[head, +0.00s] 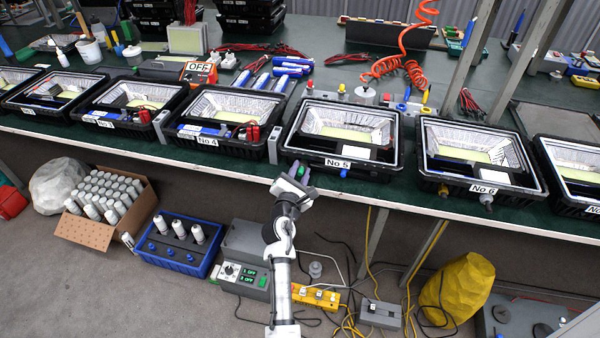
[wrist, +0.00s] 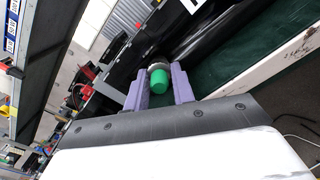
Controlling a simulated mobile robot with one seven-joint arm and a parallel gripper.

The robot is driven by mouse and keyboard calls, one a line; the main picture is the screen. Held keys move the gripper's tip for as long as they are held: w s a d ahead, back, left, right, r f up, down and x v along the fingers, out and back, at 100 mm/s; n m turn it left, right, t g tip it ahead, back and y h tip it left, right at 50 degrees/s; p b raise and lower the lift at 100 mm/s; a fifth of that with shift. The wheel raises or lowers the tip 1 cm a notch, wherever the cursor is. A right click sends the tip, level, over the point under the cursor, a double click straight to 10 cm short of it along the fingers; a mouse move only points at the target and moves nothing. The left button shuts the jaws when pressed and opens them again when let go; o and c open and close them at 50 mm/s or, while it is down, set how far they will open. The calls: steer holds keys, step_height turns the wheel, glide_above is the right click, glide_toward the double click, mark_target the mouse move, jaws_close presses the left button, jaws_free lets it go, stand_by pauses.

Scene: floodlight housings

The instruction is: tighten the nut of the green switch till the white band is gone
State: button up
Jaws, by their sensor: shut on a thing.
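The green switch (wrist: 160,82) shows in the wrist view as a rounded green cap on the front wall of a black floodlight housing. Its grey nut (wrist: 158,67) is a ring behind the cap, between my two purple fingertips. My gripper (wrist: 158,72) is shut on that nut, one finger on each side. I cannot tell whether a white band shows at the nut.
A blue part (head: 343,173) sticks out of the same housing's front, right of my gripper. Housing No 4 (head: 208,141) stands to the left and No 6 (head: 483,188) to the right. Below the table edge are a blue crate (head: 171,262) and a grey control box (head: 243,276).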

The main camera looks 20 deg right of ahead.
steer(key=shift+r, duration=0.1)
stand_by(0.3)
steer(key=o, duration=1)
steer(key=shift+w, duration=0.1)
